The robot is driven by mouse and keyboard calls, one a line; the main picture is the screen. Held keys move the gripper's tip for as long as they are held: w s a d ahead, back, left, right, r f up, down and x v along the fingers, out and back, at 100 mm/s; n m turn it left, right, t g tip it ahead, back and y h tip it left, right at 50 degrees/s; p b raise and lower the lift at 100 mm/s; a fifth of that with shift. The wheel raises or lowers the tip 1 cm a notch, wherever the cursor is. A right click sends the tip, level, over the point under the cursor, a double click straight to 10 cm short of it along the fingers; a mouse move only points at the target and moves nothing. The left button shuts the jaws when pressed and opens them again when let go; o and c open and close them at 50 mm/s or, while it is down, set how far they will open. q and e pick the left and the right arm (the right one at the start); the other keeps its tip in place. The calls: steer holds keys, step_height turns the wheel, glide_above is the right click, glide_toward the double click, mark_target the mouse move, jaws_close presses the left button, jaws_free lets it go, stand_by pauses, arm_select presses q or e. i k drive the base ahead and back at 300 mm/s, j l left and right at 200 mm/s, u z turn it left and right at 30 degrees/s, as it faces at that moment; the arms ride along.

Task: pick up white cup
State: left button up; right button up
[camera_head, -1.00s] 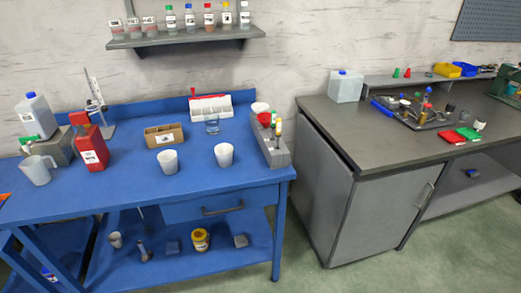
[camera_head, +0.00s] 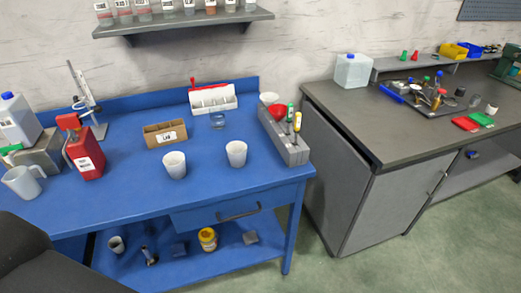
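Two white cups stand upright on the blue workbench (camera_head: 120,205). One white cup (camera_head: 174,166) is left of the middle, in front of a brown box. The other white cup (camera_head: 236,153) is to its right, near a grey tool block. Neither gripper is in view. A dark arm link of mine shows at the lower left corner, apart from the cups in the picture.
A brown box (camera_head: 165,134), a clear glass (camera_head: 217,121) and a white rack (camera_head: 212,99) stand behind the cups. A red canister (camera_head: 84,150) is left. The grey tool block (camera_head: 284,138) is right. Bare blue surface lies in front of the cups.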

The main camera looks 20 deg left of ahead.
mark_target(236, 151)
steer(key=j+z, duration=1.1)
steer(key=j, duration=0.4)
